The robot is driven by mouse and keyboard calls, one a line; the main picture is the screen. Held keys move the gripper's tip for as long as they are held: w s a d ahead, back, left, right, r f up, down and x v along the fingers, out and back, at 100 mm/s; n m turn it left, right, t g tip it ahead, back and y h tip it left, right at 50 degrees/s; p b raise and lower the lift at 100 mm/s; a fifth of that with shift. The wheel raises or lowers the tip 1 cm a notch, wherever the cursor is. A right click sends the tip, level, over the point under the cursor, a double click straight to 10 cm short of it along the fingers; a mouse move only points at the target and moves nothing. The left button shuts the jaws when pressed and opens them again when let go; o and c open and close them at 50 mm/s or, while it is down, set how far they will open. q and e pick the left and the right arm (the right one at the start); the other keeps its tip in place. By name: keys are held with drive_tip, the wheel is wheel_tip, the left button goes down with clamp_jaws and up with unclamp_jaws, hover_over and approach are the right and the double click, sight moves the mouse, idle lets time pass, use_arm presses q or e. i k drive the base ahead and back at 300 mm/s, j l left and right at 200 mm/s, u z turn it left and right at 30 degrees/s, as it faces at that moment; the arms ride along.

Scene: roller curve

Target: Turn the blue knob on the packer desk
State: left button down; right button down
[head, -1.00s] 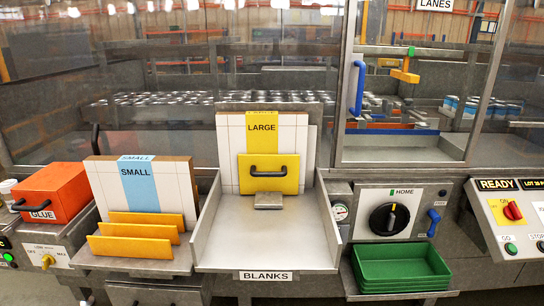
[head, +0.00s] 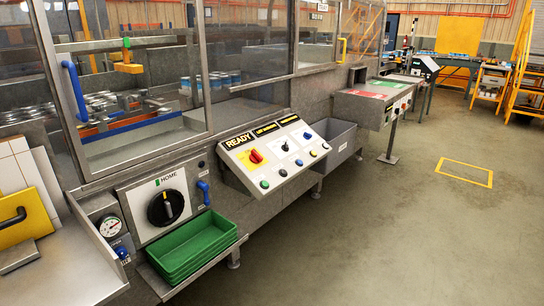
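No desk in the head view carries a label I can read as packer. A grey desk (head: 372,92) with green and red patches on top stands farther along the line; small controls show on its front, too small to tell a blue knob. Nearer blue parts are a small blue knob (head: 122,253) below the gauge, a blue lever handle (head: 203,190) right of the HOME dial, and a blue button (head: 313,153) on the sloped READY panel (head: 262,176). Neither of my grippers is in view.
The machine front with a black HOME dial (head: 166,208) and green trays (head: 196,248) fills the left. A grey bin (head: 338,140) stands below and right of the READY panel. Open floor (head: 400,235) lies at the right, with a yellow marked rectangle (head: 466,172).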

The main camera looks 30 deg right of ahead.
sight(307, 135)
drive_tip(key=z, duration=1.35)
drive_tip(key=i+l+u, duration=0.15)
drive_tip(key=i, duration=0.25)
